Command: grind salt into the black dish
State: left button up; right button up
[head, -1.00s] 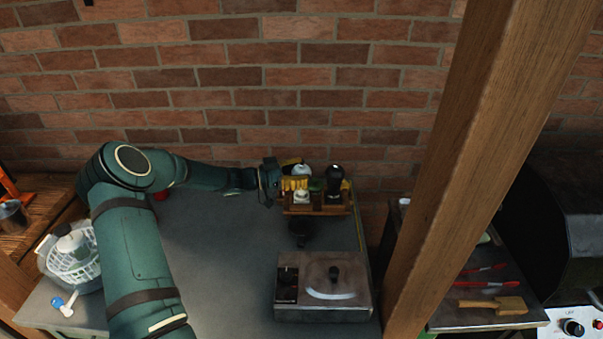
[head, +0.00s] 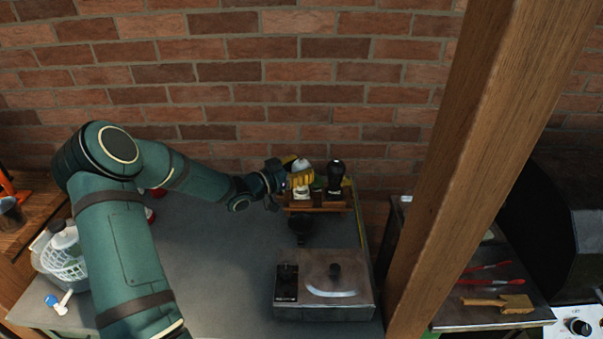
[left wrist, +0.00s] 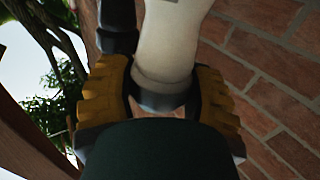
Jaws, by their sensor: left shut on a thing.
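A white mill (head: 302,192) with a pale top stands upright at the wooden caddy (head: 330,207) by the back wall. My left gripper (head: 299,179), with yellow finger pads, is shut around the mill. In the left wrist view, the white mill (left wrist: 170,45) sits between the pads of my left gripper (left wrist: 163,98). I cannot tell whether its base is clear of the caddy. The black dish (head: 301,231) is on the table just in front of the caddy; its inside is hard to make out. My right gripper is not in view.
A black mill (head: 335,178) stands right of the white one in the caddy. A metal box with a knob (head: 335,277) stands in front, right of the dish. The grey table (head: 220,265) is clear at left centre. A wooden post (head: 465,150) rises at right.

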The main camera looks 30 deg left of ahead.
pick_arm(q)
jog(key=shift+n+t+y+b, duration=0.5)
jog(key=shift+n+y+b, duration=0.3)
jog(key=shift+y, duration=0.4)
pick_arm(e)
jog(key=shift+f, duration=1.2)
pick_arm(q)
jog(key=o, duration=1.2)
jog(key=shift+s, duration=0.1)
jog(key=v, duration=1.1)
jog(key=shift+s+r, duration=0.1)
jog(key=shift+s, duration=0.3)
jog(key=shift+a, duration=0.1)
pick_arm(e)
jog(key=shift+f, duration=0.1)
